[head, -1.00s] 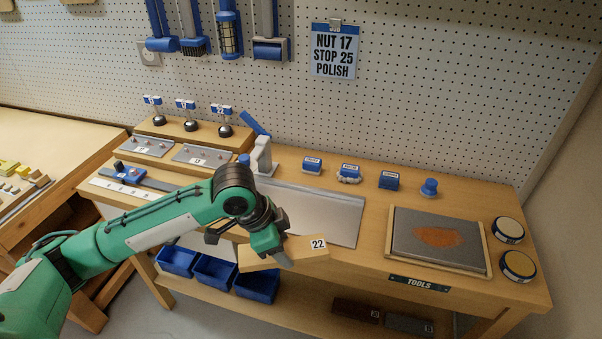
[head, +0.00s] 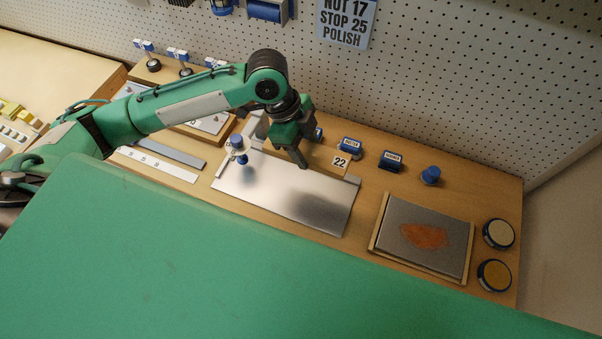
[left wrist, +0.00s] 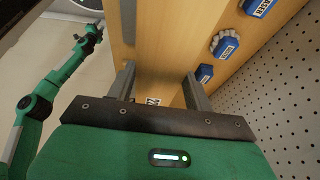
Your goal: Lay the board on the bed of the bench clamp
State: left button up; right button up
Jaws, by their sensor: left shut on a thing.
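The board is a light wooden piece with a white "22" label (head: 341,162). My left gripper (head: 303,163) is shut on it and holds it over the back part of the bench clamp's metal bed (head: 270,196). A dark shadow falls on the bed below, and the board looks raised above it. In the left wrist view the board (left wrist: 165,92) sits between the two fingers, its label facing up. The clamp's pale post with a blue knob (head: 237,143) stands at the bed's left end. In the left wrist view my right arm (left wrist: 48,88) shows at the left; its gripper is too small to read.
Small blue blocks (head: 391,161) and a blue knob (head: 430,175) stand behind and right of the bed. A framed grey tray with orange powder (head: 424,236) and two round tins (head: 498,234) are at the right. My own green body part covers the lower head view.

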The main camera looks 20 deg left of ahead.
pick_arm(q)
jog(key=p, duration=0.4)
send_near(310, 190)
jog(key=x, duration=0.5)
jog(key=shift+d, duration=0.15)
jog(key=shift+f, duration=0.4)
jog(key=shift+s+f+b, duration=0.1)
jog(key=shift+b, duration=0.25)
jog(key=o, duration=1)
